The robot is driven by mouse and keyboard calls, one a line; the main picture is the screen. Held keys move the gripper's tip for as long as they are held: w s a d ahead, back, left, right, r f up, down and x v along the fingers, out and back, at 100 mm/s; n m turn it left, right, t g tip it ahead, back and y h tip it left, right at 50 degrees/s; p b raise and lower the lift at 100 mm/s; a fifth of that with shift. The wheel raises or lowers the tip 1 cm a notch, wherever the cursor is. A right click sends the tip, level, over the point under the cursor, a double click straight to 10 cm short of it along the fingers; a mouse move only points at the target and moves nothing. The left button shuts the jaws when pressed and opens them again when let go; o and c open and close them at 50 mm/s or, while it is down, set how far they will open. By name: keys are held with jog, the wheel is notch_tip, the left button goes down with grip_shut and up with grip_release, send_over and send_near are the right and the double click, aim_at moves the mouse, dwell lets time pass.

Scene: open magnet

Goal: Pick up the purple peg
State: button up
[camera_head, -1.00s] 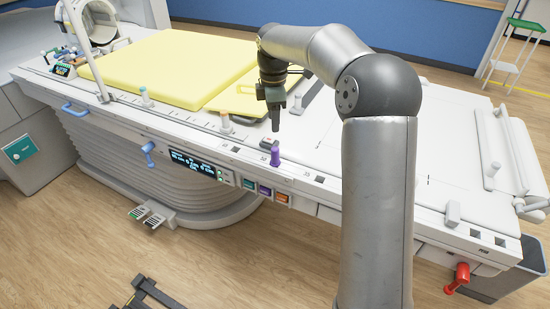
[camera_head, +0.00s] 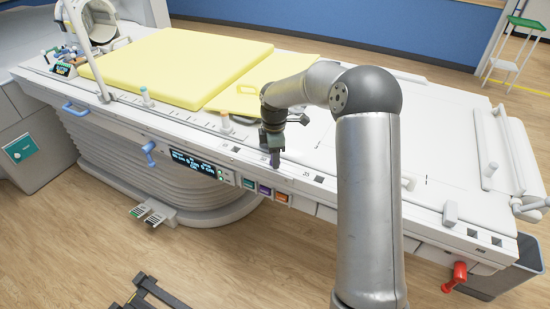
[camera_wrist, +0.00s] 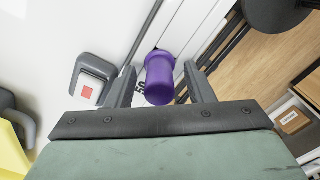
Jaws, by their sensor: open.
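The purple peg (camera_wrist: 160,78) stands in the wrist view between the two fingers of my gripper (camera_wrist: 160,70). It has a rounded collar and a wider end toward the camera. The fingers are apart, one on each side, with a small gap to the peg on the left; the right finger is also clear of it. In the head view my gripper (camera_head: 273,158) points down at the front rail of the table, and it hides the peg there.
The white table (camera_head: 400,150) has a yellow pad (camera_head: 175,65) at the back left. A grey fixture with a red square button (camera_wrist: 90,85) sits left of the peg in the wrist view. A red handle (camera_head: 456,277) hangs at the front right.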

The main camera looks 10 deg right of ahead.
jog(key=shift+f, duration=0.1)
jog(key=shift+c, duration=0.3)
grip_shut()
